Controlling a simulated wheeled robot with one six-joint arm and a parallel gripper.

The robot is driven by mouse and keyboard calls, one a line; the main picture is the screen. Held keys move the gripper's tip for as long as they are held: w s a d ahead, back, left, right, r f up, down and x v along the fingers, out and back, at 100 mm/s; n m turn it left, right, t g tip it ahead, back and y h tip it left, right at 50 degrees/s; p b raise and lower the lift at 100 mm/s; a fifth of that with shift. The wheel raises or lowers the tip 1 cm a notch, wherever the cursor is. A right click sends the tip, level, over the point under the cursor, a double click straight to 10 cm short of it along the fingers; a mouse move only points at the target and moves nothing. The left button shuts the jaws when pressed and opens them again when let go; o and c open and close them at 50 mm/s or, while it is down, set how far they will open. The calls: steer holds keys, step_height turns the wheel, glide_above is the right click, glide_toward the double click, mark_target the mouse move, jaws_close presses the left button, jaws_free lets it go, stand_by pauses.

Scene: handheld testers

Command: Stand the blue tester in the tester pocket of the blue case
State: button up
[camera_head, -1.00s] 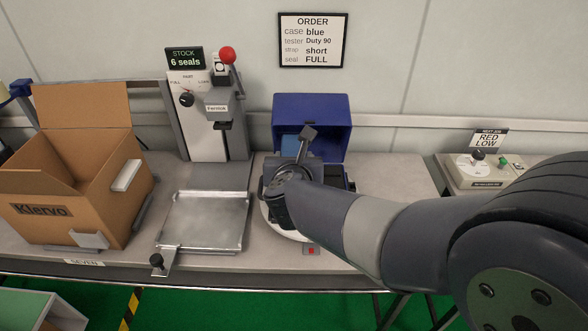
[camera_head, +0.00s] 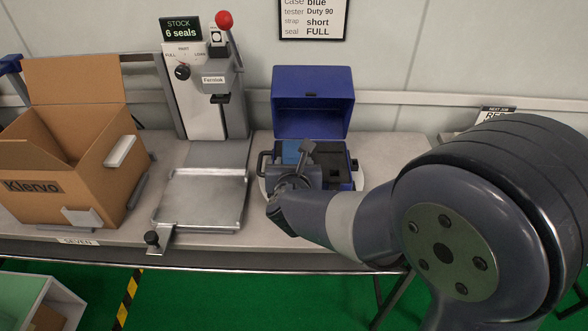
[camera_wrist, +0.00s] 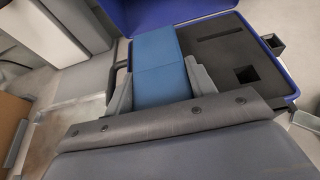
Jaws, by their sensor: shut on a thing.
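The blue case stands open on the bench, its lid (camera_head: 312,100) raised at the back; in the wrist view its dark foam insert (camera_wrist: 268,60) shows a thin slot and a square hole. My gripper (camera_head: 293,168) is over the left part of the case. In the wrist view my gripper (camera_wrist: 160,88) has one finger on each side of the blue tester (camera_wrist: 160,62) and is shut on it. The tester also shows as a small blue patch in the head view (camera_head: 291,150). Its lower end and the tester pocket are hidden, so I cannot tell how deep it sits.
The case rests on a round pale plate (camera_head: 358,179). To its left are a press (camera_head: 215,85) with a red knob and a metal tray (camera_head: 200,200). An open cardboard box (camera_head: 85,190) stands far left. An order sign (camera_head: 312,18) hangs behind.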

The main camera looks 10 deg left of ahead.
steer(key=shift+f, duration=0.15)
steer(key=shift+f, duration=0.15)
steer(key=o, duration=1.2)
steer(key=shift+c, duration=0.2)
steer(key=shift+p, duration=0.3)
steer(key=v, duration=1.1)
steer(key=shift+f, duration=0.4)
steer(key=shift+s+a, duration=0.1)
